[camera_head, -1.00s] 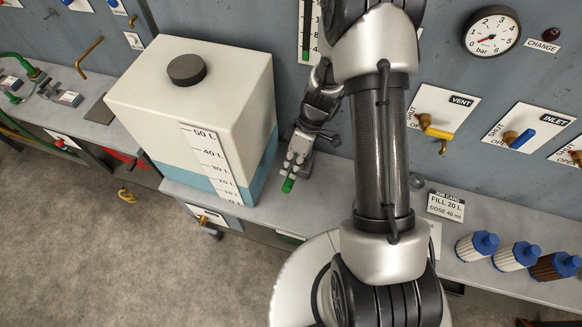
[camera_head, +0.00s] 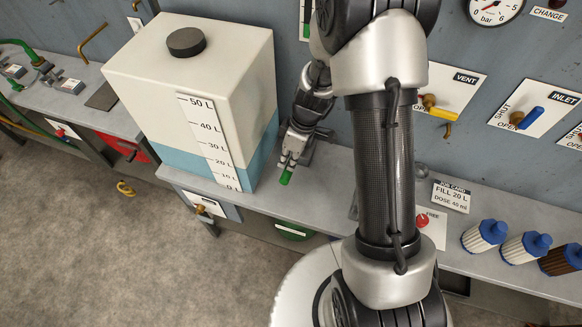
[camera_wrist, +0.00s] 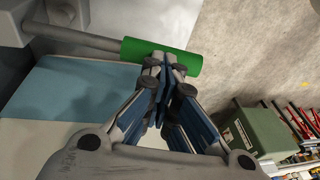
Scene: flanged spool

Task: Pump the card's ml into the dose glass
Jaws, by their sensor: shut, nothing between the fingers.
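A green handle (camera_head: 286,177) on a grey rod sticks out over the bench beside the tank. In the wrist view the green handle (camera_wrist: 160,58) lies across the picture just beyond my fingertips. My gripper (camera_head: 291,158) is shut and empty, its tips at the handle's middle, overlapping it in the picture; I cannot tell whether they touch. The job card (camera_head: 450,196) reads FILL 20 L and a dose in ml, which looks like 40, in small print. The white tank (camera_head: 190,80) is blue in its lower part, up to near the 20 L mark. I cannot make out the dose glass.
A red knob (camera_head: 422,220) marked FREE is right beside my forearm. Several blue-capped filters (camera_head: 484,236) stand at the bench's right. The wall has a yellow VENT lever (camera_head: 440,112), a blue INLET lever (camera_head: 531,118) and a gauge (camera_head: 492,8). My arm hides the middle bench.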

